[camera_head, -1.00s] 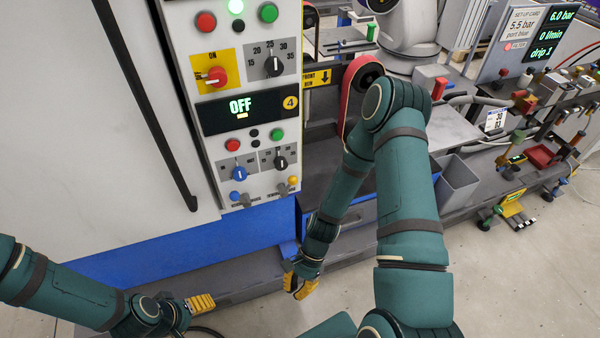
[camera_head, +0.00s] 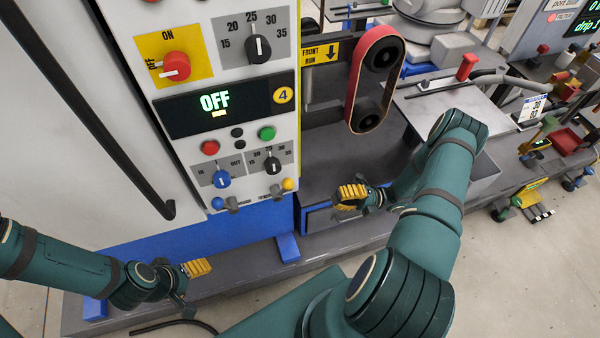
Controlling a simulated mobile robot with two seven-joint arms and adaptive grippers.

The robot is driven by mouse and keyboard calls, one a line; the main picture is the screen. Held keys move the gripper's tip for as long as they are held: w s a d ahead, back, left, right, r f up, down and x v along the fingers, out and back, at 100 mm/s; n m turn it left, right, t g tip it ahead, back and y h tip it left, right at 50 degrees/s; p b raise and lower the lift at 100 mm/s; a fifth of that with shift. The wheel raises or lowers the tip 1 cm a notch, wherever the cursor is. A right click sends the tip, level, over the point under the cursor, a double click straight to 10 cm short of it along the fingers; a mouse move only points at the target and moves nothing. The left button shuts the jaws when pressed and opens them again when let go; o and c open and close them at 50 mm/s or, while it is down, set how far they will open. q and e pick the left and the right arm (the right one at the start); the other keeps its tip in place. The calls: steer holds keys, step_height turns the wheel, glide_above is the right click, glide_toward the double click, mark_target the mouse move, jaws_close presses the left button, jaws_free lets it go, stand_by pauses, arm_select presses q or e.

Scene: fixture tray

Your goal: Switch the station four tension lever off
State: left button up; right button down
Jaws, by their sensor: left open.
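The station panel (camera_head: 290,140) carries a round "4" badge (camera_head: 283,95) beside a display (camera_head: 228,104) reading OFF. A red rotary switch (camera_head: 175,68) sits on a yellow ON/OFF plate. My left gripper (camera_head: 197,268) is open and empty, low at the left.
A red belt (camera_head: 359,75) on two black rollers stands right of the panel. A blue drawer front (camera_head: 318,214) lies below the dark bench. A grey bin (camera_head: 485,176) is behind my right arm. A black vertical handle (camera_head: 90,120) is on the white door at left.

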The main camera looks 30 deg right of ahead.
mark_target(293, 184)
steer(key=shift+w+d+r+m+t, duration=0.15)
steer(key=shift+d+m+t, duration=0.5)
steer(key=shift+d, duration=0.55)
steer(key=shift+a, duration=0.1)
steer(key=x, duration=1.4)
steer(key=shift+r, duration=0.15)
steer(key=shift+r+g+p, duration=0.2)
steer(key=shift+g+p, duration=0.05)
steer(key=shift+p, duration=0.55)
